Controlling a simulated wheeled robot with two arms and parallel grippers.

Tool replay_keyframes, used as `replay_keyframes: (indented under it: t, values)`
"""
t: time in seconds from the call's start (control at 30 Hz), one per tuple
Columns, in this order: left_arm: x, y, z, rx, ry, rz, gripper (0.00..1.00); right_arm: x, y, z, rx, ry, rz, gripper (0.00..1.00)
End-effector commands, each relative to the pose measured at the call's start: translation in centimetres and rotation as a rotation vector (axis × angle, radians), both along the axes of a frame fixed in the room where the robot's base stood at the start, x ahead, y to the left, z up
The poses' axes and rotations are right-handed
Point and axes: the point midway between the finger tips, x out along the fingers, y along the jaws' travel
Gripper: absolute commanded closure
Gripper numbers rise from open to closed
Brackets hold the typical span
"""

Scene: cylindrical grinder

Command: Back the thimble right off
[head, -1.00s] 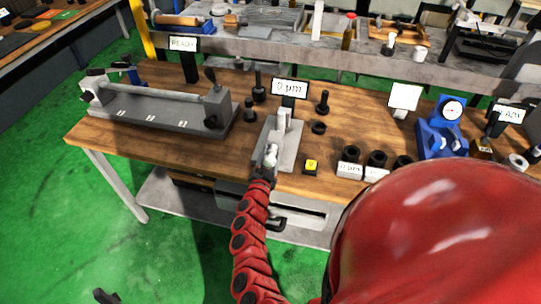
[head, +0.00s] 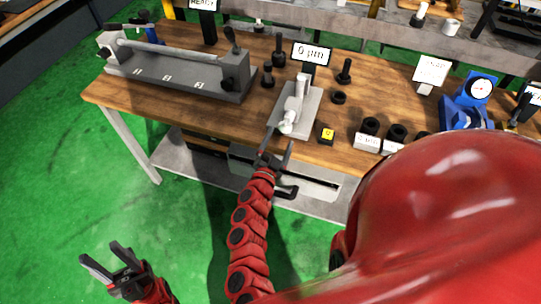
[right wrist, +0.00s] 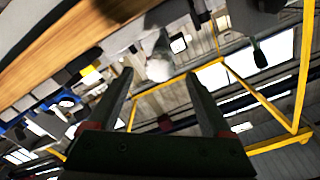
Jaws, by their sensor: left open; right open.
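A grey micrometer stand (head: 308,118) is near the front edge of the bench. Its pale upright body (head: 301,90) ends at the front in a rounded light thimble (head: 288,122). My right gripper (head: 281,135) is open just in front of the thimble, its fingers pointing at it. In the right wrist view a blurred pale round end, likely the thimble (right wrist: 158,70), shows beyond and between the open fingertips (right wrist: 160,82); I cannot tell if they touch it. A display (head: 312,53) behind the stand reads 0 µm. My left gripper (head: 108,262) is open and empty, low over the green floor.
A long grey fixture (head: 180,78) stands to the left on the wooden bench. A yellow-topped black block (head: 326,135), labelled blocks (head: 366,142) and a blue dial gauge stand (head: 470,100) are to the right. An open drawer (head: 310,183) is below the bench front.

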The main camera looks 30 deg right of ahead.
Motion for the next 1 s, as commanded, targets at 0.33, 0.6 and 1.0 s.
replay_keyframes:
  t: [0.33,0.6,1.0]
  values:
    - [0.0,0.0,-1.1,0.000,0.000,0.000,0.50,-4.7,5.9,-0.2,0.003,0.001,0.006,0.16]
    - [0.0,0.0,-1.2,0.000,0.000,0.000,0.50,-5.9,7.0,0.0,0.000,0.001,0.001,0.16]
    - [0.0,0.0,-1.2,0.000,0.000,0.000,0.50,-5.9,6.9,0.0,0.001,0.001,0.001,0.16]
